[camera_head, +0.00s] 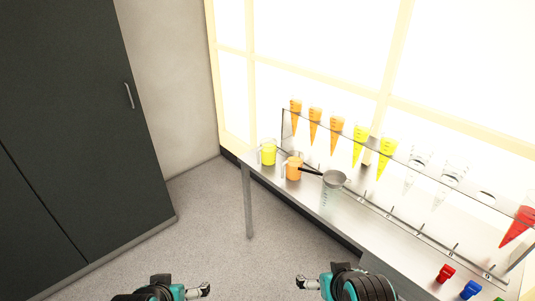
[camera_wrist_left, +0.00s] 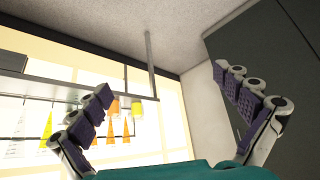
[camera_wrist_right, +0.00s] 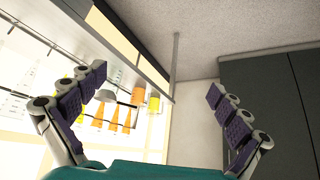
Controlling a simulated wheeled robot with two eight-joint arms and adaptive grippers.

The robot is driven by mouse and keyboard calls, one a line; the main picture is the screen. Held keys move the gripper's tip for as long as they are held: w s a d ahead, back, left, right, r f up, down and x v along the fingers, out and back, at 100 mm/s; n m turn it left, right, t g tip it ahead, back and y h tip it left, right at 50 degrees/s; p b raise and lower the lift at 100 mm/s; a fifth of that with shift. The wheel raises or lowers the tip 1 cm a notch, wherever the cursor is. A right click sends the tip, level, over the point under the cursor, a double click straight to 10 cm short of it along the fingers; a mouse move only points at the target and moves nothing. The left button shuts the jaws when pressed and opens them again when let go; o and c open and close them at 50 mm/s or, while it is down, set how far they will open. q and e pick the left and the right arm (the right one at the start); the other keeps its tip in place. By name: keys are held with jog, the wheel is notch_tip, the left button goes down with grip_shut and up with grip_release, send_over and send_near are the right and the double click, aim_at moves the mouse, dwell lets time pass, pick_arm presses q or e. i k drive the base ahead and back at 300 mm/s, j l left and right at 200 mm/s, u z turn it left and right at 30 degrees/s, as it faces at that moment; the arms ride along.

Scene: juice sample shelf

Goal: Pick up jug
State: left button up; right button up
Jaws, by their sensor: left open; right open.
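A yellow jug (camera_head: 268,153) stands near the left end of the metal table, with its handle to the left. An orange jug (camera_head: 293,169) stands just right of it. In the left wrist view, the orange jug (camera_wrist_left: 115,107) and yellow jug (camera_wrist_left: 137,108) appear upside down, as do the orange (camera_wrist_right: 138,95) and yellow (camera_wrist_right: 153,103) in the right wrist view. My left gripper (camera_head: 206,289) is open and empty at the bottom of the head view, well short of the table. My right gripper (camera_head: 300,283) is also open, empty and away from the jugs.
A sieve (camera_head: 335,179) with a black handle sits over a clear container (camera_head: 330,198), the handle reaching toward the orange jug. Behind, a rack (camera_head: 440,184) holds several coloured and clear cones. Red (camera_head: 446,273) and blue (camera_head: 471,290) items lie right. A dark cabinet (camera_head: 80,130) stands left; floor between is clear.

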aim_at(269, 148)
jog(key=i+j, duration=0.8)
jog(key=i, duration=0.15)
jog(key=i+j+z, duration=0.1)
jog(key=i+j, duration=0.7)
jog(key=i, duration=0.1)
